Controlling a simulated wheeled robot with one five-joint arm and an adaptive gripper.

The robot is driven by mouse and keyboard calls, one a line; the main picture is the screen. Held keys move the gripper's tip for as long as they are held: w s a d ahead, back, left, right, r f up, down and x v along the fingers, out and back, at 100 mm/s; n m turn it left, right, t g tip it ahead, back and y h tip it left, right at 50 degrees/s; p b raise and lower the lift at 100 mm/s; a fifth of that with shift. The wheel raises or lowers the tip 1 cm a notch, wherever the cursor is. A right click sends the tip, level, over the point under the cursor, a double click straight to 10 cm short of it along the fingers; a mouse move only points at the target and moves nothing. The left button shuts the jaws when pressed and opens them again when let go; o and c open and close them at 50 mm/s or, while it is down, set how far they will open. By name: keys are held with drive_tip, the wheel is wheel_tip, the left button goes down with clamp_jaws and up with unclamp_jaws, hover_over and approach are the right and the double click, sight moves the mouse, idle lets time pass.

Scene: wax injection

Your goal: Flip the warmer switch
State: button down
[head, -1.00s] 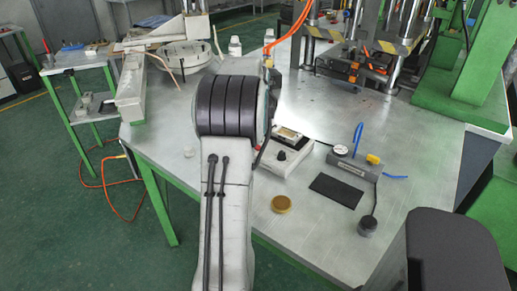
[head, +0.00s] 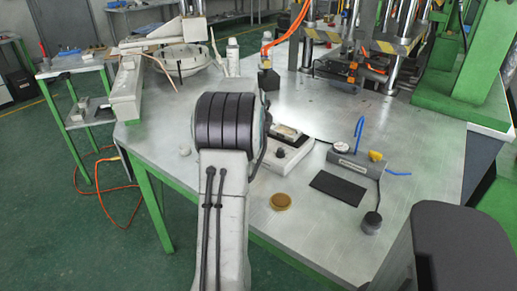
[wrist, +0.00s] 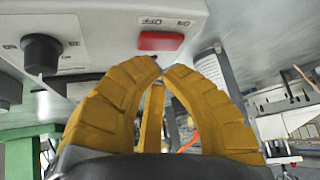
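The warmer (head: 287,163) is a small white box with a dark knob and a pan on top, on the metal table right of my arm in the head view. In the wrist view its panel (wrist: 110,20) appears upside down, with a red switch (wrist: 161,41) beside ON and OFF lettering and a black knob (wrist: 42,53). My gripper (wrist: 161,66) has yellow-brown fingers with tips drawn together and nothing seen between them. The tips show just below the red switch in the picture; I cannot tell whether they touch the panel. The head view hides my gripper behind my arm.
A black pad (head: 339,187), a grey device (head: 356,163) with blue tubes and a round yellow-brown disc (head: 281,201) lie right of and in front of the warmer. A press with metal columns (head: 350,50) stands behind. Free tabletop lies around the pad.

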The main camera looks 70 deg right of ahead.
drive_tip(key=shift+f, duration=0.15)
idle(1.4)
drive_tip(key=shift+f+b, duration=0.3)
drive_tip(key=shift+b, duration=0.1)
drive_tip(key=shift+f, duration=0.25)
idle(0.5)
drive_tip(key=shift+r, duration=0.1)
idle(0.4)
drive_tip(key=shift+r+p, duration=0.3)
drive_tip(key=shift+r, duration=0.35)
drive_tip(key=shift+s+r+p, duration=0.1)
drive_tip(key=shift+r+p, duration=1.8)
drive_tip(key=shift+r, duration=0.6)
